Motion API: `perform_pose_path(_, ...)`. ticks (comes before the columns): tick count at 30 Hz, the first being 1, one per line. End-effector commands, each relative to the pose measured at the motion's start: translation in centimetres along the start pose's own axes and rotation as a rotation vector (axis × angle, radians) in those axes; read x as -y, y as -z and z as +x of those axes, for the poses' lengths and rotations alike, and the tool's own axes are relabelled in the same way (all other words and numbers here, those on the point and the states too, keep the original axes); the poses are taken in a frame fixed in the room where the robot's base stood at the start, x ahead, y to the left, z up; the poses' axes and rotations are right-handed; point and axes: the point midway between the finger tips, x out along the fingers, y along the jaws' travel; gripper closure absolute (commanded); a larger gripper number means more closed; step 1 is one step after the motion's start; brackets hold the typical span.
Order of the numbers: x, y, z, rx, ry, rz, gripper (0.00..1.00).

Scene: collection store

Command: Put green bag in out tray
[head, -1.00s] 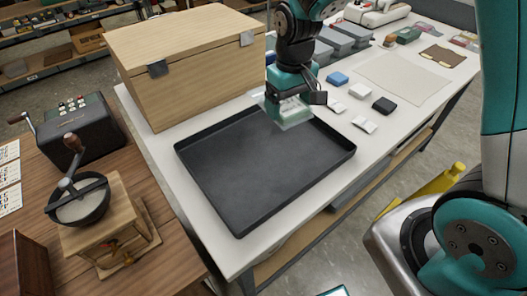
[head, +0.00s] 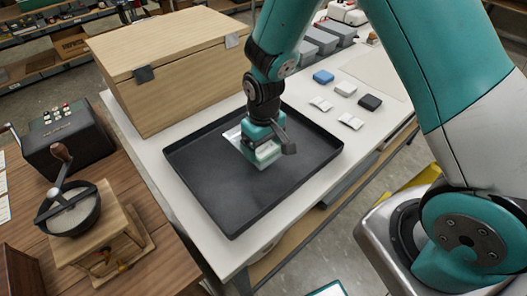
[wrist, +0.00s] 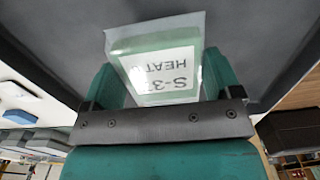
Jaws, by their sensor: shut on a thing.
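The out tray (head: 215,205) is a large black shallow tray on the white table. In the wrist view, my gripper (wrist: 165,88) is shut on the green bag (wrist: 155,38), a clear bag with a green upper part and a white label reading "S-3" and "HEAT", partly cut off. I cannot tell whether the bag touches the tray floor.
A wooden box (head: 170,65) stands behind the tray. Small blue (head: 323,76), white (head: 346,88) and black (head: 370,102) blocks and white packets (head: 351,121) lie to the right. A wooden table with a coffee grinder (head: 70,210) is at left.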

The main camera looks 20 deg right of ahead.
Motion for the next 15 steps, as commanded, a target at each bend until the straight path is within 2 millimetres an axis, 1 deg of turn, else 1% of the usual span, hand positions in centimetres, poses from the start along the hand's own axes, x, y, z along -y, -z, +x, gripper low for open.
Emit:
perform_pose_path(4,0.0,-0.1,2.1,0.004,0.000,0.000,0.44)
perform_pose_path(7,0.0,0.0,3.3,0.002,0.000,0.000,0.44)
perform_pose_path(9,0.0,0.0,3.7,0.001,0.000,0.000,0.44)
perform_pose_path(15,0.0,0.0,3.7,0.000,0.000,0.000,0.44)
